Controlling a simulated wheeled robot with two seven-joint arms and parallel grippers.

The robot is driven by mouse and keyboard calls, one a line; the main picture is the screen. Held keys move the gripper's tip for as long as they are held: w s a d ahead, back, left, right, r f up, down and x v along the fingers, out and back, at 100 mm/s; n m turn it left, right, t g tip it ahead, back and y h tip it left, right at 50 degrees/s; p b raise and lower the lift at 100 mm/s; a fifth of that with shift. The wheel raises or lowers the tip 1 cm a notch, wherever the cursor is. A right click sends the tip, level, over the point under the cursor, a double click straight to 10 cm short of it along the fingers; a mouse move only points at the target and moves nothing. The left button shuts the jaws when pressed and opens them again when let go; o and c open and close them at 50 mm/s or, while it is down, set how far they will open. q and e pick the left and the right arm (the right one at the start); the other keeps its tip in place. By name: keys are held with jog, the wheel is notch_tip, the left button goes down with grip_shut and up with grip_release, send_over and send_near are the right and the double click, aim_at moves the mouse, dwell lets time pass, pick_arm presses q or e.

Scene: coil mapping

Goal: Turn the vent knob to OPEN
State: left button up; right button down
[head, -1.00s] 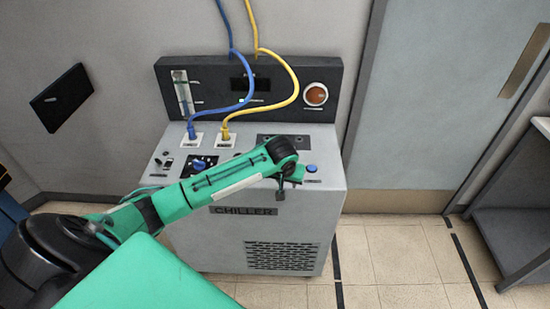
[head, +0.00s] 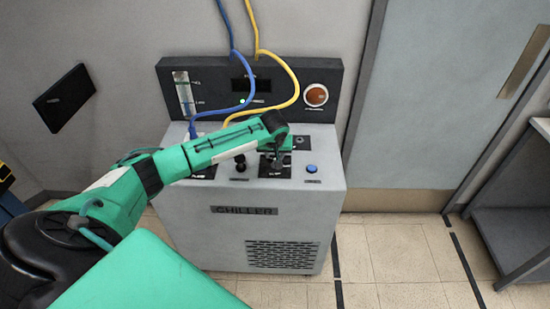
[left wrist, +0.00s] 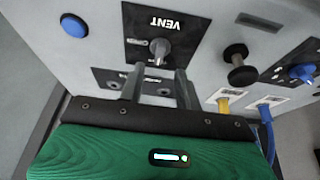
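The vent knob (left wrist: 159,50) is a grey knob on a black plate marked VENT (left wrist: 135,20) on the chiller top. In the left wrist view it stands upright just past the fingertips. My left gripper (left wrist: 160,70) is open, its two grey fingers apart on either side of the knob's line; I cannot tell whether they touch it. In the head view my left gripper (head: 275,152) hangs over the black vent plate (head: 274,169) and largely hides the knob. The knob's set position cannot be read. My right gripper is not in view.
The grey chiller (head: 195,225) stands against the wall. Nearby on its top are a blue button (head: 311,168), a black knob (head: 240,162) and a blue knob (left wrist: 302,72). Blue (head: 248,85) and yellow (head: 293,90) hoses rise behind my arm. An orange lamp (head: 316,95) is on the back panel.

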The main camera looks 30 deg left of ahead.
pick_arm(q)
jog(key=shift+p+x, duration=0.3)
jog(key=shift+x, duration=2.35)
jog(key=shift+d, duration=0.1)
jog(key=shift+c, duration=0.2)
grip_shut()
